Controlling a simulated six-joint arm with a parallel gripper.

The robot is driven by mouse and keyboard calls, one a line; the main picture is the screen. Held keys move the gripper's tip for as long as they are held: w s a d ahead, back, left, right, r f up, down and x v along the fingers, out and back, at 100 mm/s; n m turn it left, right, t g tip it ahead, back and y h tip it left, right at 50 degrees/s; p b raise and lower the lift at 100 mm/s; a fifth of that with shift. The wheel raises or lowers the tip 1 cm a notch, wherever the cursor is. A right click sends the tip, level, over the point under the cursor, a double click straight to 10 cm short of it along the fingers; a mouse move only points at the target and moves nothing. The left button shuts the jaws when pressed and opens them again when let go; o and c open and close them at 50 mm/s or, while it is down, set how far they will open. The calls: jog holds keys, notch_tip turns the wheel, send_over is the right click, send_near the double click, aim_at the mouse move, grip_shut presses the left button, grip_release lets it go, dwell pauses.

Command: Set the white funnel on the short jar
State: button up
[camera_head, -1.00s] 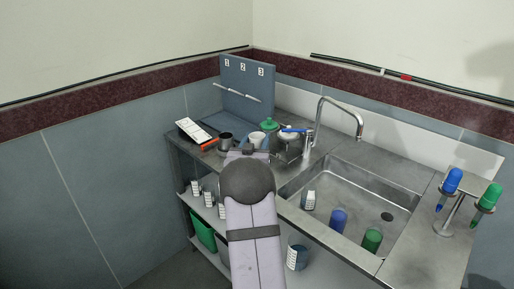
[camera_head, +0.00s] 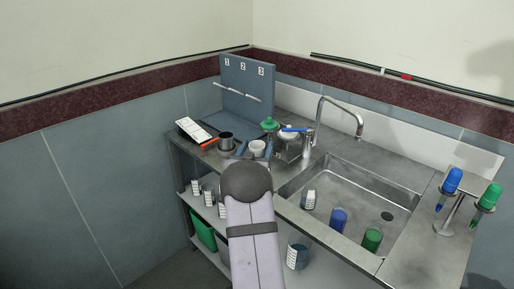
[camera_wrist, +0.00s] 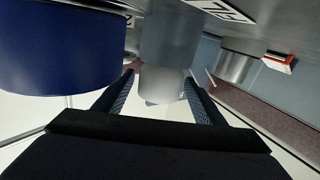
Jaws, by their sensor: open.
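A white rounded piece, which I take for the white funnel (camera_head: 257,146), is on the counter side just beyond my gripper (camera_head: 254,153) in the head view. In the wrist view a whitish translucent piece (camera_wrist: 162,84) lies between the open fingers of my gripper (camera_wrist: 160,86), with a gap at the right finger. It meets a grey-blue translucent cylinder (camera_wrist: 170,35), likely a jar; I cannot tell whether it is the short one. That view appears upside down. Whether the fingers touch the white piece is not clear.
A large blue cylinder (camera_wrist: 58,45) is close at the left in the wrist view. A dark metal cup (camera_head: 226,142) stands left of the funnel, a green-topped item (camera_head: 269,125) behind it. The faucet (camera_head: 318,125) and sink (camera_head: 350,195) lie to the right.

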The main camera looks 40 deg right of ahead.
jog(key=shift+f, duration=0.15)
jog(key=shift+s+a, duration=0.15)
jog(key=shift+a, duration=0.15)
jog(key=shift+b+v, duration=0.95)
jog(key=shift+v, duration=2.4)
jog(key=shift+s+d, duration=0.1)
